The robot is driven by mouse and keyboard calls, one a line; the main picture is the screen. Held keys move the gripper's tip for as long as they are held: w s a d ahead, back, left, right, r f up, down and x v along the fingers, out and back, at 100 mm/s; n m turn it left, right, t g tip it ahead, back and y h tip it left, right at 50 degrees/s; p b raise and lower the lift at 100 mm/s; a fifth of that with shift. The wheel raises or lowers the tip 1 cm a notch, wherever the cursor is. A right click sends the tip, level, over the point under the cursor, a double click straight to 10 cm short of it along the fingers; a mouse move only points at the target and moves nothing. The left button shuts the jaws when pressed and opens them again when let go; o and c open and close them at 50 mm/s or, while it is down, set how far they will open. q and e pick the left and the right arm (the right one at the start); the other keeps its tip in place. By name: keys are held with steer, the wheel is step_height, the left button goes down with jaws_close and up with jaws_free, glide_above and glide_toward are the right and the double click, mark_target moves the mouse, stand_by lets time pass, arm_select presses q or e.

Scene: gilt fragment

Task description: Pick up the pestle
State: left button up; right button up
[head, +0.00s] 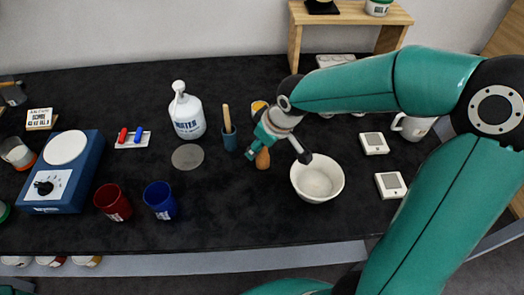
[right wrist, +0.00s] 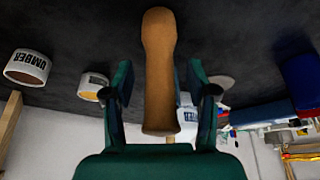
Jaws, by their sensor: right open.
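The pestle (head: 263,159) is a brown wooden piece on the black table, just left of the white mortar bowl (head: 317,181). In the right wrist view the pestle (right wrist: 158,70) lies lengthwise between the two fingers. My right gripper (head: 262,146) is over the pestle and partly hides it in the head view. It also shows in the right wrist view (right wrist: 159,80), open, with a gap between the pestle and each finger. My left gripper is not in view.
A blue cup with a wooden stick (head: 229,136) stands close left of the gripper. A yellow-topped container (head: 258,109) is just behind. A white water bottle (head: 187,115), a red cup (head: 113,201) and a blue cup (head: 160,199) stand farther left. The front middle is clear.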

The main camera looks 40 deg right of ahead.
steer(key=shift+w+f, duration=0.15)
steer(key=shift+f, duration=0.25)
steer(key=shift+c, duration=0.3)
jaws_close()
steer(key=shift+r, duration=0.1)
step_height(320, 180, up, 20)
steer(key=p, duration=0.1)
